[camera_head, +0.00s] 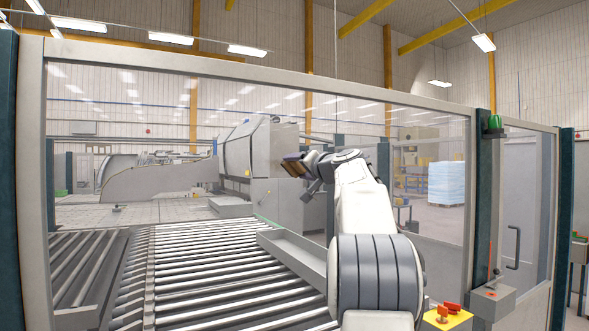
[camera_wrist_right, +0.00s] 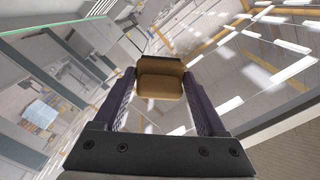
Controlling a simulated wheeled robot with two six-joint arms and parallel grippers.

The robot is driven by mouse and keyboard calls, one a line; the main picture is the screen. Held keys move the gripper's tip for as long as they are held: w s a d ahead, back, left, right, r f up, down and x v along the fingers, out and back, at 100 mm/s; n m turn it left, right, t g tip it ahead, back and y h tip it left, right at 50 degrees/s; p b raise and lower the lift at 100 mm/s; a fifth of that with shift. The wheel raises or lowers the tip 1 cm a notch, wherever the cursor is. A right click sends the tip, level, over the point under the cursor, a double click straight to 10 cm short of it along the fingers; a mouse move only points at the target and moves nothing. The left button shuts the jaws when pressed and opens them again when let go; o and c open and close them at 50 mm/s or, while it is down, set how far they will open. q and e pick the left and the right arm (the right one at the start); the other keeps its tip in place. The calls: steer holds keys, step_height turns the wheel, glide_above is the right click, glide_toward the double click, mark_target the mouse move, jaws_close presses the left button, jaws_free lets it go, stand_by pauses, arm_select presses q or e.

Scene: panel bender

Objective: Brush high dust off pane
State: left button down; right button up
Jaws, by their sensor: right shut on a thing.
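The pane (camera_head: 120,140) is a large clear sheet in a grey frame, with roller conveyors and a machine showing behind it. My right arm reaches up from the lower right in front of the pane. My right gripper (camera_head: 308,168) is raised near the pane's middle. In the right wrist view, its two dark fingers are shut on a tan and brown block-like brush (camera_wrist_right: 160,80). The brush (camera_head: 294,165) also shows in the head view; I cannot tell whether it touches the pane. I cannot make out any dust. My left gripper is not in view.
A yellow box with red switches (camera_head: 447,316) sits low at right, near my arm.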

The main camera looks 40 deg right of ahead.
steer(key=shift+w+a+f+b, duration=0.1)
steer(key=shift+w+a+b, duration=0.2)
steer(key=shift+a, duration=0.6)
steer(key=shift+w+a+r+b, duration=0.1)
steer(key=shift+w+a+b, duration=0.15)
steer(key=shift+a, duration=0.65)
steer(key=shift+w+a+f+b, duration=0.1)
steer(key=shift+w+a+b, duration=0.2)
steer(key=shift+a, duration=0.6)
steer(key=shift+w+a, duration=0.1)
steer(key=shift+a, duration=0.85)
steer(key=shift+s+f+b, duration=0.1)
steer(key=shift+s+b, duration=0.3)
steer(key=shift+b, duration=0.25)
steer(key=shift+b+v, duration=1.35)
steer(key=shift+v, duration=1.25)
steer(key=shift+d, duration=0.1)
steer(key=shift+s, duration=0.1)
